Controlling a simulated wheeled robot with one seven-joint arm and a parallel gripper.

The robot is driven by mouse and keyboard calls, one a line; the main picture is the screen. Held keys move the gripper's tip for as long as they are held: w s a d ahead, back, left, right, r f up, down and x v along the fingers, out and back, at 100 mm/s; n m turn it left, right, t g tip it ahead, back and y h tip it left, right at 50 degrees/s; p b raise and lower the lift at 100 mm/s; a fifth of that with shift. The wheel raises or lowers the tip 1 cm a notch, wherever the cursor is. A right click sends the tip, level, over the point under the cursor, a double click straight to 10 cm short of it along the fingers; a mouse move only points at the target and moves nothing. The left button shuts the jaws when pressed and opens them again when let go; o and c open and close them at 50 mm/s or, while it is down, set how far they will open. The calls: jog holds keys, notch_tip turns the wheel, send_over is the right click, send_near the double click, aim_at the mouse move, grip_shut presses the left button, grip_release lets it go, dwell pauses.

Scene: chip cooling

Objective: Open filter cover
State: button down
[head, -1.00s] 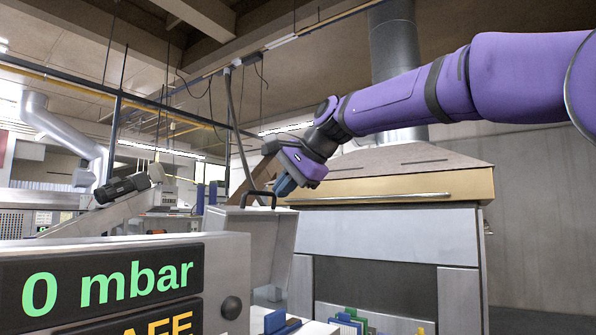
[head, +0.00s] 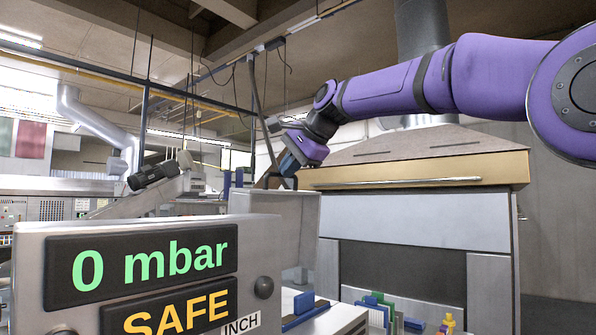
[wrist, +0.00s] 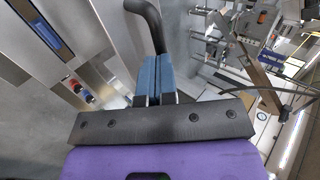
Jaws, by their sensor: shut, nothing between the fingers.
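The filter cover (head: 302,225) appears to be the pale grey panel behind the pressure display in the head view. Whether it is raised cannot be told. A dark curved handle (wrist: 148,14) shows at the top of the wrist view, just beyond my fingertips.
A display box (head: 150,264) reading "0 mbar" and "SAFE" stands in front. A large hooded cabinet (head: 403,228) stands behind, to the right. A tray with blue and green items (head: 376,305) is low in front of it. A motor unit (head: 153,175) is at left.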

jog(key=w+a, duration=0.2)
jog(key=w+a+r, duration=0.1)
jog(key=w+a, duration=0.1)
jog(key=shift+w+a, duration=0.25)
jog(key=s+d+r, duration=0.2)
jog(key=s+d, duration=0.1)
jog(key=shift+s+r, duration=0.1)
jog(key=s+d+r, duration=0.3)
jog(key=r, duration=0.5)
jog(key=s+d+f+n+h, duration=0.2)
jog(key=s+d+f, duration=0.4)
jog(key=s+d, duration=0.25)
jog(key=s+d+f+n+h, duration=0.1)
jog(key=s+d+f+n, duration=0.1)
jog(key=s+d+f, duration=0.3)
jog(key=s+d+f+n+g+h, duration=0.1)
jog(key=s+d+f, duration=0.5)
jog(key=s+f, duration=0.7)
jog(key=s+d+f+n+h, duration=0.2)
jog(key=s+d+f+n, duration=0.2)
jog(key=s+f, duration=0.6)
notch_tip(320, 180, down, 6)
jog(key=shift+d+h, duration=0.3)
jog(key=shift+d, duration=0.5)
